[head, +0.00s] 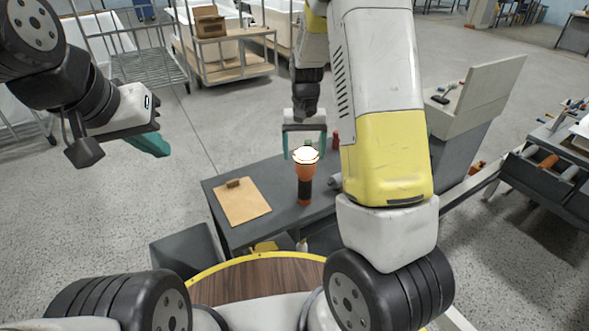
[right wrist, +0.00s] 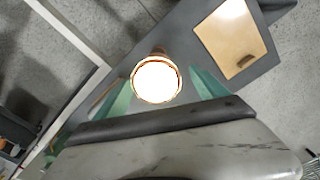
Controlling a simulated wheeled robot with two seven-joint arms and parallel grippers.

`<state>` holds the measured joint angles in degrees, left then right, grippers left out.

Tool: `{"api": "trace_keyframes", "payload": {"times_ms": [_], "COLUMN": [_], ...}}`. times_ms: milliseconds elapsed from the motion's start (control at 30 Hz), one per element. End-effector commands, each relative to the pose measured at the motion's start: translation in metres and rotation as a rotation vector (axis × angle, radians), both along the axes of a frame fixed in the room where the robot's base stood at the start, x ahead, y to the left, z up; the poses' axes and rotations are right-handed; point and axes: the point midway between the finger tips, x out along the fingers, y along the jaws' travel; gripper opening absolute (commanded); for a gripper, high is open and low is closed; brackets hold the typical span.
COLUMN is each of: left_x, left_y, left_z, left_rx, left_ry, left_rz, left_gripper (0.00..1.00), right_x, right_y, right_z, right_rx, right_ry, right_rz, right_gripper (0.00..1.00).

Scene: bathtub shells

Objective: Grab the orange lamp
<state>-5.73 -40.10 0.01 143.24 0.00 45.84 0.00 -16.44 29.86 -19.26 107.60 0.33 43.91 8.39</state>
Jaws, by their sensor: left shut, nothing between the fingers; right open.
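The orange lamp (head: 305,172) is a flashlight with an orange head and a black body, standing upright on the dark grey table (head: 272,170). Its lit white lens faces up and also shows in the right wrist view (right wrist: 156,80). My right gripper (head: 304,155) is open just above and behind the lamp's head. In the right wrist view its green fingers (right wrist: 160,98) lie on either side of the lens; I cannot tell whether they touch the lamp. My left gripper (head: 152,146) is shut and empty, off to the left, well away from the table.
A clipboard (head: 243,202) lies on the table left of the lamp and also shows in the right wrist view (right wrist: 232,38). A red object (head: 335,139) stands behind the lamp. A cart with a box (head: 209,22) is at the back. Open floor lies left of the table.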

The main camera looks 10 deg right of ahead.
Motion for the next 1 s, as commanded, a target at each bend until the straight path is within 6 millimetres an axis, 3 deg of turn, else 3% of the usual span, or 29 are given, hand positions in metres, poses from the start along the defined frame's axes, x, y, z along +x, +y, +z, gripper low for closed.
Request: {"api": "trace_keyframes", "payload": {"times_ms": [400, 700, 1000], "left_x": [0.0, 0.0, 0.0], "left_y": [0.0, 0.0, 0.0], "left_z": [0.0, 0.0, 0.0], "left_rx": [0.0, 0.0, 0.0], "left_ry": [0.0, 0.0, 0.0], "left_rz": [0.0, 0.0, 0.0], "left_gripper": [0.0, 0.0, 0.0], "right_x": [-0.003, -0.003, -0.003], "right_y": [-0.005, -0.005, -0.005], "right_z": [-0.054, -0.059, -0.059], "right_rx": [0.001, 0.002, 0.002], "right_ry": [0.001, -0.002, -0.001], "right_rz": [-0.001, 0.0, 0.0], "right_gripper": [0.83, 0.83, 0.24]}}
